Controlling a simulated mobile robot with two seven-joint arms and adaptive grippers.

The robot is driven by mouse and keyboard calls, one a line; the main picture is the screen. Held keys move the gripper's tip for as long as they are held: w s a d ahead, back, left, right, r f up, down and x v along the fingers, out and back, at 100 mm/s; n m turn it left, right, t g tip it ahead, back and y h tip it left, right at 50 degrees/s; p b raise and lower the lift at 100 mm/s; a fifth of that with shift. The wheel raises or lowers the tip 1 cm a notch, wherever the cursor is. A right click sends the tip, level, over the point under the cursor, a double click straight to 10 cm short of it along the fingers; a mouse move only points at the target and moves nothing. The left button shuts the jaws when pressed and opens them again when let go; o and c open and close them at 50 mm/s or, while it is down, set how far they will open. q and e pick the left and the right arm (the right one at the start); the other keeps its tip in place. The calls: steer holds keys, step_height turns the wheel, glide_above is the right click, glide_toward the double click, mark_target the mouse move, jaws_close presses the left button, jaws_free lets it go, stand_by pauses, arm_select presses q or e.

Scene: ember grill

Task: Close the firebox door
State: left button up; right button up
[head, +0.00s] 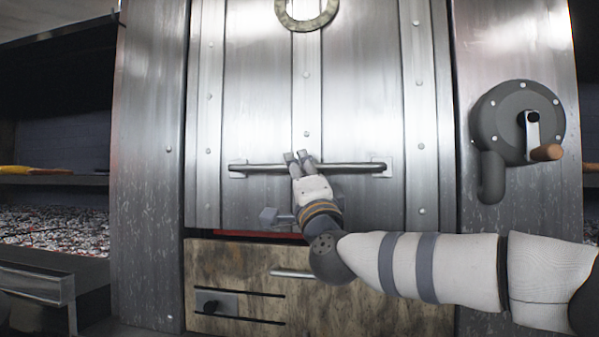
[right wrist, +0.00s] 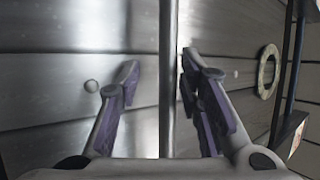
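The firebox door (head: 257,110) is a tall riveted metal panel in the middle of the head view. A thin red strip (head: 258,235) shows along its lower edge, above the wooden front below. A horizontal bar handle (head: 350,167) crosses the door's lower part. My right gripper (head: 298,157) is at the middle of this bar. In the right wrist view the bar handle (right wrist: 168,60) runs between the two fingers of the right gripper (right wrist: 158,78), which stand apart, with a gap visible on the left side. My left gripper is not in view.
A grey crank housing (head: 517,120) with a wooden knob is on the right post. A wooden drawer front (head: 380,300) with a thin handle is below the door. A small grey block (head: 268,215) sits left of my wrist. Dark shelves (head: 60,180) are at the left.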

steer(key=shift+s, duration=0.1)
steer(key=v, duration=1.2)
